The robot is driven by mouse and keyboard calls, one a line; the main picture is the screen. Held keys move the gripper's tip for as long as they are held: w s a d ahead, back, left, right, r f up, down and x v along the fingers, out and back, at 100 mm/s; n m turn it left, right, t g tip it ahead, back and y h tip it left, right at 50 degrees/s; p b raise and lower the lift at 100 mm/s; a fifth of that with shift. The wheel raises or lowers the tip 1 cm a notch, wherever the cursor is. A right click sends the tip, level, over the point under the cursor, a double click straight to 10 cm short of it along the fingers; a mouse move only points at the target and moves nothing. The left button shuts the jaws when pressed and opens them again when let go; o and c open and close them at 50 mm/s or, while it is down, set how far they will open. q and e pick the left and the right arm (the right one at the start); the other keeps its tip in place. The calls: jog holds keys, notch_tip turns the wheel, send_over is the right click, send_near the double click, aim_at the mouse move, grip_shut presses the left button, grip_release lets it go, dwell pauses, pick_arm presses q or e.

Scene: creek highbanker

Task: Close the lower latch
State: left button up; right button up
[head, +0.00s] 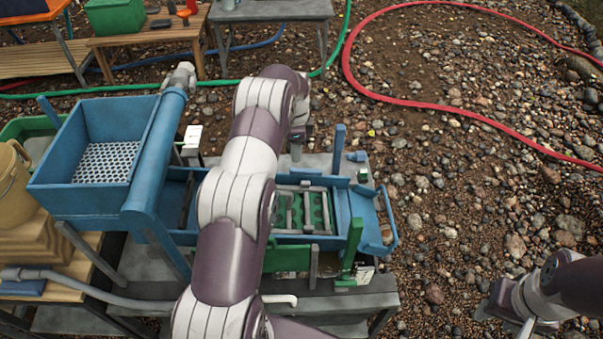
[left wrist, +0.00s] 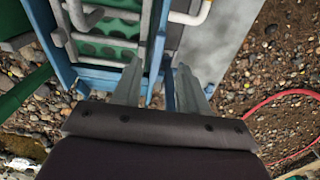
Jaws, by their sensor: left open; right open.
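The blue sluice (head: 345,205) of the highbanker holds a grey riffle frame (head: 312,232) over green ribbed matting (head: 318,207). My left arm crosses above it and hides part of it. My left gripper (head: 297,154) is at the sluice's far side, pointing down. In the left wrist view its open fingers (left wrist: 160,88) straddle the sluice's blue side wall, with nothing clearly held. A curved light-grey bar (left wrist: 190,14), possibly a latch handle, shows on that wall beyond the fingers. I cannot tell which part is the lower latch. My right gripper (head: 522,322) is open at the lower right, away from the sluice.
A blue hopper (head: 105,145) with a perforated floor stands at the sluice's left. Blue and green uprights (head: 352,245) rise near the right end. A red hose (head: 440,104) and a green hose (head: 340,45) cross the gravel. Gravel at the right is mostly clear.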

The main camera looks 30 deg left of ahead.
aim_at(298, 170)
pick_arm(q)
jog(key=f, duration=0.7)
jog(key=shift+d, duration=0.3)
jog(key=shift+a+f, duration=0.1)
jog(key=shift+f, duration=0.4)
grip_shut()
